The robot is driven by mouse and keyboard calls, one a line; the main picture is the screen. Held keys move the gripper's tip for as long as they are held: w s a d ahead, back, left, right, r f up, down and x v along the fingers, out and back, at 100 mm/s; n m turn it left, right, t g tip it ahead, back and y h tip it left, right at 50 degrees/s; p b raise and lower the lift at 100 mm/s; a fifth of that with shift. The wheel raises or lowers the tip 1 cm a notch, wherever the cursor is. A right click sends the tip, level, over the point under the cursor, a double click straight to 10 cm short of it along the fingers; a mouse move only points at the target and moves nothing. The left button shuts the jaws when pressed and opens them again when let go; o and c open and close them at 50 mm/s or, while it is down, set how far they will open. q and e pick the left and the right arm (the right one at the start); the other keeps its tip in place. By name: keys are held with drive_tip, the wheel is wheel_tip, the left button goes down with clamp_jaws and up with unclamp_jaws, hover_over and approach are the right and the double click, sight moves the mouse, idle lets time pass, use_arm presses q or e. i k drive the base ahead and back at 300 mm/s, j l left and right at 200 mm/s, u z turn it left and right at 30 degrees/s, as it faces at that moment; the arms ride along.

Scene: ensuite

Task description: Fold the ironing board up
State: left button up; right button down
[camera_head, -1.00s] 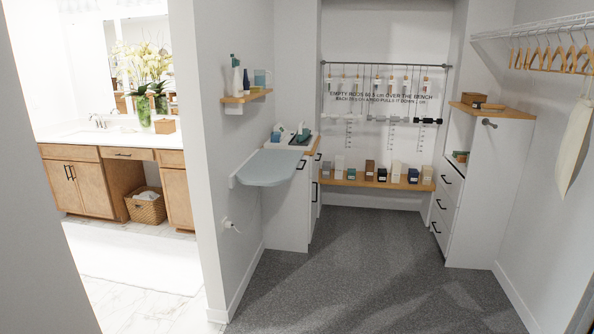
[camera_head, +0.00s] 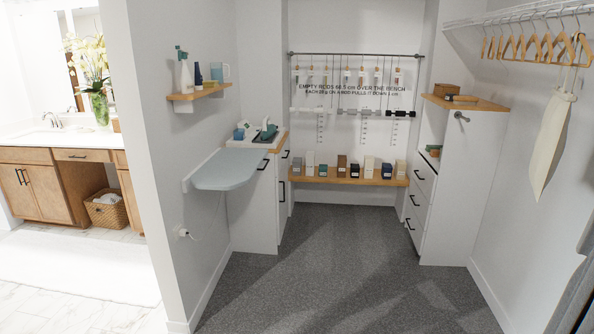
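The ironing board (camera_head: 228,170) is a pale grey-blue board with a rounded front end. It stands out flat and level from the left wall, joined there at a white wall mount (camera_head: 187,184). Its top looks bare. Neither of my grippers shows in the head view, so nothing of mine is seen touching the board.
Behind the board is a white cabinet (camera_head: 262,205) with an iron-like teal item (camera_head: 267,132) on top. A wall shelf (camera_head: 198,92) with bottles hangs above it. A cord (camera_head: 195,233) hangs from an outlet below. The grey carpet (camera_head: 330,270) ahead is clear.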

sight(230, 168)
drive_tip(key=i+l+u, duration=0.1)
drive_tip(key=i, duration=0.4)
drive_tip(key=i+l+u, duration=0.15)
drive_tip(key=i+l, duration=0.2)
drive_tip(key=i, duration=0.15)
drive_tip(key=i+l+u, duration=0.1)
drive_tip(key=i+l, duration=0.2)
drive_tip(key=i, duration=0.2)
drive_tip(key=i+j+u, duration=0.15)
drive_tip(key=i+u, duration=0.2)
drive_tip(key=i, duration=0.3)
drive_tip(key=i+u, duration=0.4)
drive_tip(key=i, duration=0.25)
drive_tip(key=i+j+z, duration=0.1)
drive_tip(key=i, duration=0.35)
drive_tip(key=i+j+z, duration=0.1)
drive_tip(key=i+j, duration=0.15)
drive_tip(key=i, duration=0.2)
